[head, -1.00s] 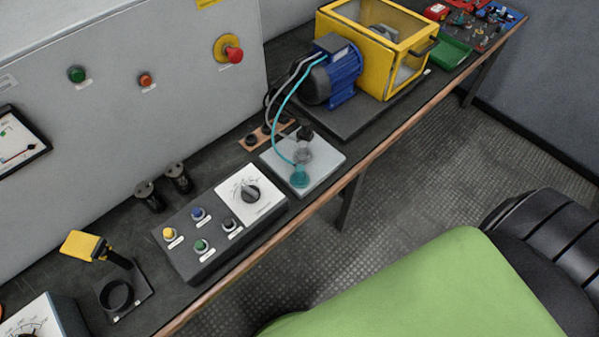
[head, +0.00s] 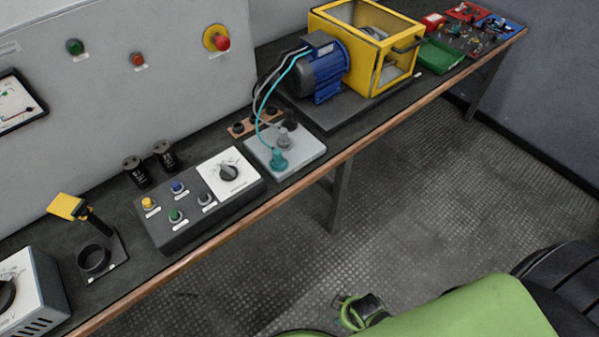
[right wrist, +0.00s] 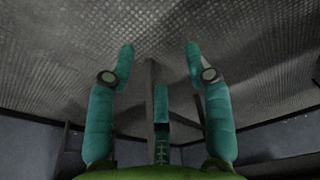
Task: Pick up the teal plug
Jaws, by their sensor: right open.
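The teal plug (head: 279,159) stands on the light grey plate (head: 305,153) on the bench, in the head view. A teal cable (head: 258,105) runs from it up to the blue motor (head: 322,72). A grey plug (head: 284,138) stands just behind it, with a dark one partly hidden farther back. The plug does not show in that view. My green arm is at the lower right of the head view, well apart from the plug. My left gripper is not in view.
A control box (head: 232,191) with knobs and a dial sits left of the plate. The yellow guard box (head: 400,62) stands beyond the motor. A grey cabinet (head: 110,85) backs the bench. The bench's front edge (head: 330,160) faces open floor.

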